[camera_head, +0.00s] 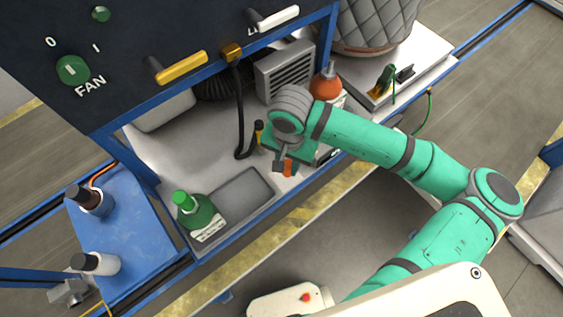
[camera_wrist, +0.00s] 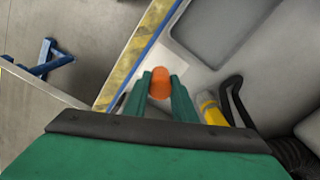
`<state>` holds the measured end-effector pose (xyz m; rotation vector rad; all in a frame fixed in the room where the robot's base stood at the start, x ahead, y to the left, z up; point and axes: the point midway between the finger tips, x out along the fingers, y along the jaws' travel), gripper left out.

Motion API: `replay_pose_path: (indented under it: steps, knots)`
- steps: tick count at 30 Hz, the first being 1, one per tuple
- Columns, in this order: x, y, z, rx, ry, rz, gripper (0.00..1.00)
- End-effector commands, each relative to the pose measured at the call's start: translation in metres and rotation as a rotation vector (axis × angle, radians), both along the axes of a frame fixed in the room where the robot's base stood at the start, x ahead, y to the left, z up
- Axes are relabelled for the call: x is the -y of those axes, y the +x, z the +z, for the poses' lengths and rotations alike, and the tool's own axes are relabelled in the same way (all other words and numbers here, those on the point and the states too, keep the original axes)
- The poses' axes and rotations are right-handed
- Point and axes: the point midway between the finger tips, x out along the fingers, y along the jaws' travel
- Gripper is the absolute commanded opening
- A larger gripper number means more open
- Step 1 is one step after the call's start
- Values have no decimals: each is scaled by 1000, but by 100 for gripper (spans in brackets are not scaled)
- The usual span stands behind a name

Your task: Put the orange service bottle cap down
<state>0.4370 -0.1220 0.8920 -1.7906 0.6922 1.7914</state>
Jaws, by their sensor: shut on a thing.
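My gripper (camera_head: 285,166) is shut on the orange cap (camera_head: 289,169), over the light grey bench (camera_head: 222,150), to the right of the recessed grey tray. In the wrist view the orange cap (camera_wrist: 160,83) sits between the two green fingers of my gripper (camera_wrist: 161,90). A paler patch of the bench shows just beyond it. I cannot tell whether the cap touches the bench. An orange bottle (camera_head: 326,83) with a narrow neck stands farther back at the right, partly behind my arm.
The grey tray (camera_head: 240,196) has an empty floor and also shows in the wrist view (camera_wrist: 222,25). A green bottle (camera_head: 198,214) stands at its left. A black cable (camera_head: 240,110) and a yellow-and-black plug (camera_wrist: 211,110) are close by.

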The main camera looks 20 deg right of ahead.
Motion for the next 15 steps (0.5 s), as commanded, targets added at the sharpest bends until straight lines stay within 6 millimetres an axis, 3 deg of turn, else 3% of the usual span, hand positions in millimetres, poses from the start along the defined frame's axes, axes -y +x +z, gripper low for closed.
replay_pose_path:
  steps: [9,15]
  knots:
    - [3,2,-35,-1,1,-13,3]
    - [3,2,-41,1,-1,-10,3]
